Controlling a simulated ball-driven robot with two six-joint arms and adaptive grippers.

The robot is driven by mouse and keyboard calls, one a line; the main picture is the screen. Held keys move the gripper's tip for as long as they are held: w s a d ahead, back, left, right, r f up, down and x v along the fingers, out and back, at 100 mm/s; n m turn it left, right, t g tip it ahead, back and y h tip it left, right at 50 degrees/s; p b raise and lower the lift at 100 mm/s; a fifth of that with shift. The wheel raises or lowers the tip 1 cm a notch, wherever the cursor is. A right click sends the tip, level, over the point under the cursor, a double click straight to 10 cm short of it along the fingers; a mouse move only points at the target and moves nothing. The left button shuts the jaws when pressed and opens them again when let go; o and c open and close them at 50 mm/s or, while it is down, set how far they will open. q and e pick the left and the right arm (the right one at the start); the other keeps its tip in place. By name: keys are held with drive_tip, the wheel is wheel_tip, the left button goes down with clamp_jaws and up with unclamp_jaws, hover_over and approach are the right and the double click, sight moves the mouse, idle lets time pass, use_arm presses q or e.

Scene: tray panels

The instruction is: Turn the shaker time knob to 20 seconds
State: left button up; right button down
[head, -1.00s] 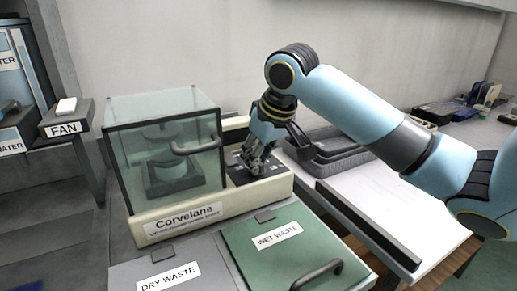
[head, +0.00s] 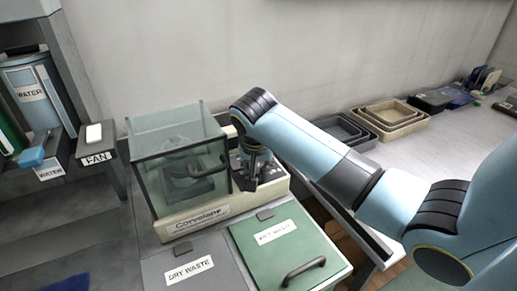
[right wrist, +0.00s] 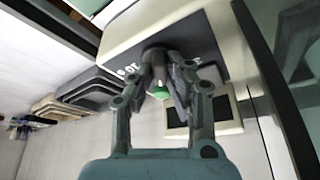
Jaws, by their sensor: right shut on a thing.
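The shaker, a cream machine labelled Corvelane (head: 180,221) with a glass cover (head: 165,165), stands left of centre in the head view. Its dark control panel (head: 271,174) is right of the cover. My right gripper (head: 249,184) points down at this panel. In the right wrist view, the right gripper (right wrist: 164,82) is shut on the dark round time knob (right wrist: 157,52). A small green patch shows between the fingers. The pointer is hidden. My left gripper is in neither current view.
Dry waste (head: 160,265) and wet waste (head: 320,254) lids lie in front of the shaker. The cover's handle is close left of my right gripper. Trays (head: 395,122) stand along the wall at right. A fan switch (head: 94,132) and water dispenser are at left.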

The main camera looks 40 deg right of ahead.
drive_tip(key=shift+s+f+m, duration=0.2)
drive_tip(key=shift+f+m, duration=0.1)
drive_tip(key=shift+m, duration=0.1)
drive_tip(key=c, duration=1.3)
unclamp_jaws()
drive_tip(key=shift+w, duration=0.15)
drive_tip(key=shift+r, duration=0.1)
drive_tip(key=shift+r, duration=0.15)
drive_tip(key=v, duration=1.1)
drive_tip(key=shift+a+r, duration=0.25)
drive_tip(key=shift+r, duration=0.05)
